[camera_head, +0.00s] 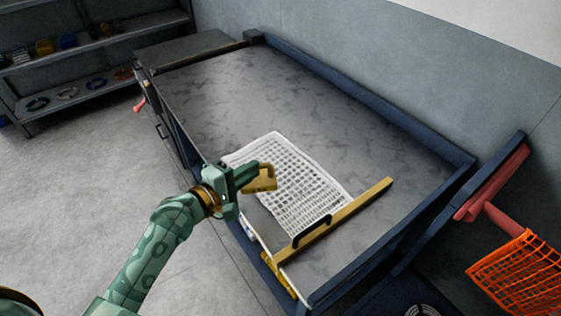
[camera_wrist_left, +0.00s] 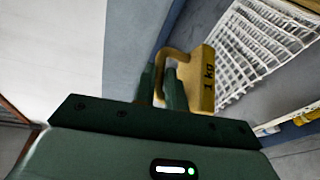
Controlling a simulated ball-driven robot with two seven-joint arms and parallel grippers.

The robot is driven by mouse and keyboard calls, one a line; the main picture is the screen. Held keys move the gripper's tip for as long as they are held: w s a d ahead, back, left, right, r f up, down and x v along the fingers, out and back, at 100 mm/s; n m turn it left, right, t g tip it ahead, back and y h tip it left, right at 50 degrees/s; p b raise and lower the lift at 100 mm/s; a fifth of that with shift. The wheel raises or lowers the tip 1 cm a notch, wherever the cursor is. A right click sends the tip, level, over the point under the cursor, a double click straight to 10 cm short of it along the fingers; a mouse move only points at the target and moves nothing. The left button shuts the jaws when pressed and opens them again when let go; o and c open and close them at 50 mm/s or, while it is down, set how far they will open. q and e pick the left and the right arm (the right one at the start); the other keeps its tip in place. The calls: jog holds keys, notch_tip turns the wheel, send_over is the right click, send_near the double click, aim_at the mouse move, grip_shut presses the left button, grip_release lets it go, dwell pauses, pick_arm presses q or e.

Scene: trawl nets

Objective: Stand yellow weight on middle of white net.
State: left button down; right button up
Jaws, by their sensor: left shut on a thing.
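The yellow weight (camera_head: 262,182) is in my left gripper (camera_head: 254,175), held by its handle. In the left wrist view the weight (camera_wrist_left: 205,80) carries the marking "1 kg", and the fingers of the left gripper (camera_wrist_left: 162,85) close on its looped handle. The white net (camera_head: 290,180) lies flat on the grey table. In the head view the weight overlaps the net's left part; its height above the net is hard to tell. The net (camera_wrist_left: 265,45) also shows to the right of the weight in the left wrist view. My right gripper is not in view.
A yellow bar with a black handle (camera_head: 335,220) lies along the net's near right edge. The table (camera_head: 240,90) has raised blue edges and is clear at the back. An orange net (camera_head: 520,272) hangs at the right. Shelves (camera_head: 75,50) stand at the back left.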

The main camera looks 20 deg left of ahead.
pick_arm(q)
jog(key=d+p, duration=0.1)
jog(key=p, duration=0.1)
jog(key=d+y+p, duration=0.1)
jog(key=p, duration=0.1)
jog(key=shift+d+r+n, duration=0.35)
jog(key=shift+n, duration=0.05)
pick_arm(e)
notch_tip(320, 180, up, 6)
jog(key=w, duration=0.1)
pick_arm(q)
jog(key=w+f+b, duration=1.2)
jog(key=w+f, duration=0.1)
jog(key=shift+w+f+b, duration=0.25)
jog(key=shift+w+b, duration=0.05)
jog(key=shift+w, duration=0.1)
jog(key=shift+s+r, duration=0.1)
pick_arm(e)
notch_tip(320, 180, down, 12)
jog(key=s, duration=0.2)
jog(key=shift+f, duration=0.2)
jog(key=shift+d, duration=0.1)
